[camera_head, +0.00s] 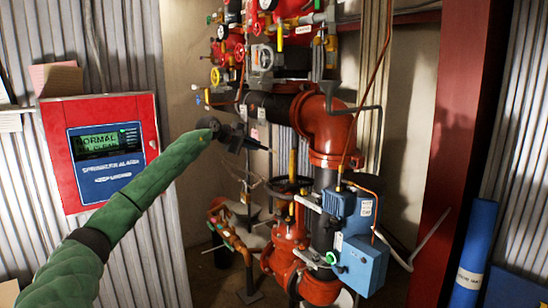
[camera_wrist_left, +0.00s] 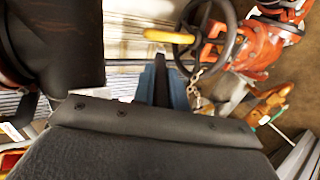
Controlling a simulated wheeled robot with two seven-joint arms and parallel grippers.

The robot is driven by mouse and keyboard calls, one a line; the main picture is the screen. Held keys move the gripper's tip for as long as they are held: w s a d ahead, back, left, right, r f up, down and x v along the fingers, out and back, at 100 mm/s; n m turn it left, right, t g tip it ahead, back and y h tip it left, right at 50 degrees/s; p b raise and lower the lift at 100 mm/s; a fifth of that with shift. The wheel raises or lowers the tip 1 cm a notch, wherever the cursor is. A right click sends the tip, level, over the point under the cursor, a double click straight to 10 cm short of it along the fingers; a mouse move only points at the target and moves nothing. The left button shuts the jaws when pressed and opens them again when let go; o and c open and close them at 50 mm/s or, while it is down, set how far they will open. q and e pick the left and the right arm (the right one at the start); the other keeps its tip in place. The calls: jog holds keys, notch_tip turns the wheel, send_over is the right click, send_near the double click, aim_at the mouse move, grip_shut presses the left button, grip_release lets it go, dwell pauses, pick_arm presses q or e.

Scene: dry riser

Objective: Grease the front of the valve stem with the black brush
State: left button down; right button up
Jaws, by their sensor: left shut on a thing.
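My left gripper (camera_head: 240,138) is at the end of the green-sleeved arm and is shut on the black brush (camera_head: 260,146). The brush points right, toward the valve. In the left wrist view the dark brush (camera_wrist_left: 160,82) sticks out past the gripper, its tip close to the yellow valve stem (camera_wrist_left: 168,36). I cannot tell whether they touch there. In the head view the yellow stem (camera_head: 292,163) stands upright through the dark handwheel (camera_head: 286,186), and the brush end looks apart from it. The handwheel (camera_wrist_left: 232,38) also shows in the wrist view. My right gripper is not in view.
A large red pipe elbow (camera_head: 325,120) and a black horizontal pipe (camera_head: 270,107) lie above the stem. Blue boxes (camera_head: 362,265) hang at the lower right. A chain (camera_wrist_left: 196,82) hangs by the handwheel. A red alarm panel (camera_head: 105,145) is on the left wall.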

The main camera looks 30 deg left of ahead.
pick_arm(q)
jog(key=shift+w, duration=0.1)
jog(key=shift+r+p+x, duration=0.15)
jog(key=shift+p+x, duration=0.1)
jog(key=shift+x, duration=0.45)
jog(key=shift+r+p+x, duration=0.15)
jog(key=shift+p+x, duration=0.1)
jog(key=shift+x, duration=0.45)
jog(key=shift+r+p+x, duration=0.1)
jog(key=shift+p+x, duration=0.1)
jog(key=shift+x, duration=0.85)
jog(key=shift+r+p+x, duration=0.15)
jog(key=shift+x, duration=0.9)
jog(key=shift+w, duration=0.1)
jog(key=shift+w+d, duration=0.3)
jog(key=shift+w, duration=0.3)
jog(key=shift+f, duration=0.15)
jog(key=shift+s+f+b, duration=0.1)
jog(key=shift+f+b, duration=0.5)
jog(key=shift+f, duration=0.6)
jog(key=shift+f, duration=0.15)
